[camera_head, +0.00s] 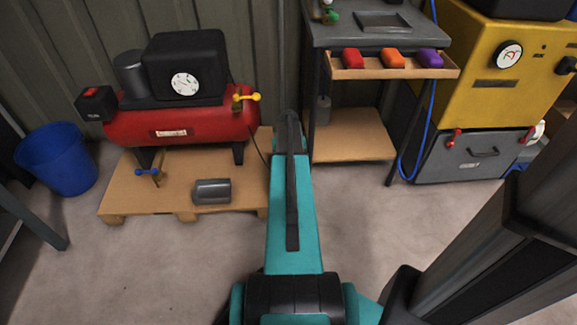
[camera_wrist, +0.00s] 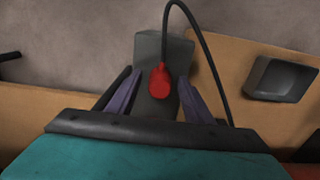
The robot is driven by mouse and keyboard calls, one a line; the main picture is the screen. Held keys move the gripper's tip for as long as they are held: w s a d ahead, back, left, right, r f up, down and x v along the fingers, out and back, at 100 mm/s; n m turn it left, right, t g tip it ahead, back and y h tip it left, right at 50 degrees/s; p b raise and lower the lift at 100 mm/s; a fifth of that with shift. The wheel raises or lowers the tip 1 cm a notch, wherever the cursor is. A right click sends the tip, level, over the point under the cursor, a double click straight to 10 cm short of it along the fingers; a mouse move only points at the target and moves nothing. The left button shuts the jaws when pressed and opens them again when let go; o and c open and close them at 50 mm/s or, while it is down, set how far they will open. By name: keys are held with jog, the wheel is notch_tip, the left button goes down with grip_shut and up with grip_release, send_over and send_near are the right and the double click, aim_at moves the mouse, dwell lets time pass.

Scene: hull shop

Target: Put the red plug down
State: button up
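The red plug (camera_wrist: 160,82) is in the middle of the wrist view, with a black cable looping up from it and down to the right. It shows in front of a dark grey block (camera_wrist: 178,48). My gripper (camera_wrist: 161,76) has its two purple fingers on either side of the plug, with a visible gap at each side. The fingers look open. I cannot tell whether the plug rests on the block or how far it is below the fingertips. In the head view my arm hides the gripper and the plug.
A blue bin (camera_head: 57,160) is at left. A workbench (camera_head: 430,35) with coloured blocks and a yellow machine (camera_head: 480,60) are at right. The floor at front left is clear.

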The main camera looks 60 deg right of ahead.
jog(key=shift+r, duration=0.1)
notch_tip(320, 180, up, 12)
jog(key=p, duration=0.3)
jog(key=shift+r, duration=0.2)
dwell(1.0)
jog(key=w+a+f+n+g, duration=0.15)
jog(key=a+f, duration=0.35)
jog(key=a, duration=0.6)
jog(key=w+a+f+n+y, duration=0.1)
jog(key=w+a+f+n, duration=0.15)
jog(key=a+f, duration=0.6)
jog(key=w+a+f+n+g, duration=0.1)
jog(key=w+a+f, duration=0.15)
jog(key=a, duration=1.15)
jog(key=s+a+f+n+g, duration=0.1)
jog(key=s+a+f+n, duration=0.2)
jog(key=s+a, duration=0.5)
jog(key=s+a+f+n+g+h, duration=0.1)
jog(key=s+a+f, duration=0.4)
jog(key=a, duration=1.2)
jog(key=s+n, duration=0.1)
jog(key=s, duration=0.3)
jog(key=shift+a+f+n, duration=0.15)
jog(key=shift+f+n, duration=0.2)
jog(key=shift+n, duration=0.05)
jog(key=shift+r+p, duration=0.1)
jog(key=shift+p, duration=0.25)
